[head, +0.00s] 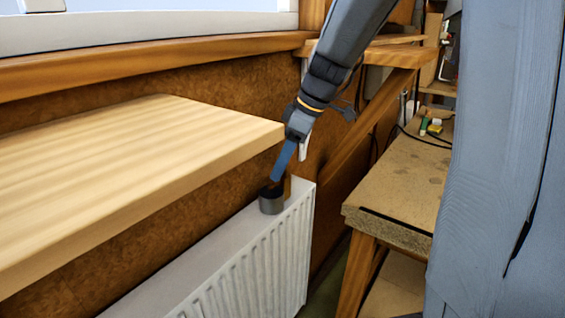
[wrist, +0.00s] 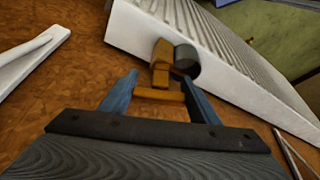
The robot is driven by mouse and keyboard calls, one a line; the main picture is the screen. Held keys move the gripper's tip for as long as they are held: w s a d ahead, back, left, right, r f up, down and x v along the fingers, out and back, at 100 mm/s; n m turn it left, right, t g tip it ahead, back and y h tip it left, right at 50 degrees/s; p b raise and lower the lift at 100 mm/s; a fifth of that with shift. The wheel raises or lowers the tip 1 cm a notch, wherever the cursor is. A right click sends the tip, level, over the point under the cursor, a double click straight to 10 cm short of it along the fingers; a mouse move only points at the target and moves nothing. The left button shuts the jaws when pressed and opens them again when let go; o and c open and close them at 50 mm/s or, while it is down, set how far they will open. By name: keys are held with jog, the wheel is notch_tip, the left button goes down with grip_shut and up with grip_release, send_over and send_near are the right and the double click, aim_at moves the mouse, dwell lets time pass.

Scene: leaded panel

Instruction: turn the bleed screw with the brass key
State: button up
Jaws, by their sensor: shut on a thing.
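My gripper (wrist: 158,97) has blue fingers and is shut on the brass key (wrist: 160,95), whose bar spans the gap between the fingertips in the wrist view. Brass-coloured parts extend beyond the bar toward the end of the white radiator (wrist: 135,30). A dark grey cylinder (wrist: 187,60) sits right beside the brass; I cannot tell whether they touch. In the head view my gripper (head: 275,180) points down at the grey cylinder (head: 271,203) on the radiator's top (head: 240,232), near its right end. The bleed screw itself cannot be made out.
A thick wooden shelf (head: 130,150) overhangs the radiator on the left. A wooden sill (head: 150,70) runs above. A workbench (head: 400,175) stands to the right, with a narrow gap between it and the radiator. A slanted wooden brace (head: 365,125) is behind my arm.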

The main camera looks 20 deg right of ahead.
dwell(0.3)
jog(key=shift+f+n+g+b, duration=0.1)
jog(key=shift+n+g+b, duration=0.3)
jog(key=shift+n, duration=0.8)
jog(key=shift+n+g+b, duration=0.35)
jog(key=shift+n+g, duration=0.05)
jog(key=shift+n, duration=0.6)
jog(key=shift+n+y, duration=0.3)
jog(key=shift+n, duration=0.2)
dwell(0.9)
